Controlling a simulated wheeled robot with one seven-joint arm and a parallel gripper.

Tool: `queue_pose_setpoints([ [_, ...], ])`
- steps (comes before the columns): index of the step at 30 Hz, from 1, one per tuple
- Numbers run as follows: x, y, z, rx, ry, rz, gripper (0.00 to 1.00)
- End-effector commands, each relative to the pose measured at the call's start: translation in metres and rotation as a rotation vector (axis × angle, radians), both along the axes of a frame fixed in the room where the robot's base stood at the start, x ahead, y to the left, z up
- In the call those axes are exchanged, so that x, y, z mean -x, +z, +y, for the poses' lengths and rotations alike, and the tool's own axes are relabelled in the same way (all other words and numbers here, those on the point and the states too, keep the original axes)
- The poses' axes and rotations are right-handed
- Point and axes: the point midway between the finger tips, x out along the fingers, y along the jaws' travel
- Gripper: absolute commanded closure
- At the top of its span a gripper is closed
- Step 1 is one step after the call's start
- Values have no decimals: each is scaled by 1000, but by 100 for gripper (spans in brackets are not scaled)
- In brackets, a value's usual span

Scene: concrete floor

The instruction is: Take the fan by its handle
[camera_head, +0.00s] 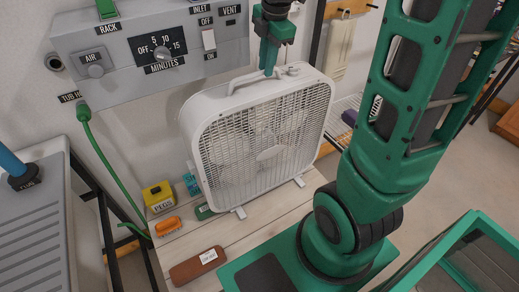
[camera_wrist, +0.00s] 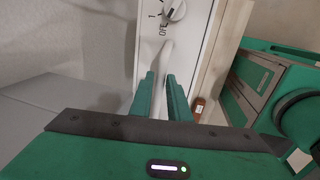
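The white box fan (camera_head: 262,140) stands upright on the wooden tabletop, its grille facing the camera. Its handle (camera_head: 265,78) is a pale bar along the top edge. My gripper (camera_head: 268,70) points down at the handle from above. In the wrist view, the two green fingers of my gripper (camera_wrist: 164,85) lie on either side of the pale handle (camera_wrist: 165,58), with the bar between them. I cannot tell whether the fingers press on it or leave a small gap. The fan's dial (camera_wrist: 174,10) shows just beyond the handle.
A grey control panel (camera_head: 150,50) is on the wall behind and left. A yellow PEGS box (camera_head: 158,197), an orange item (camera_head: 168,226) and a brown labelled item (camera_head: 198,265) lie left and in front of the fan. A grey ribbed tub (camera_head: 35,225) is far left.

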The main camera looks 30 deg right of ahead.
Motion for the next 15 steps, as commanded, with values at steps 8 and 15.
queue_pose_setpoints([
  [8, -5, -29, -1, 0, -1, 1, 84],
  [15, -5, -30, -1, 0, 0, 0, 84],
])
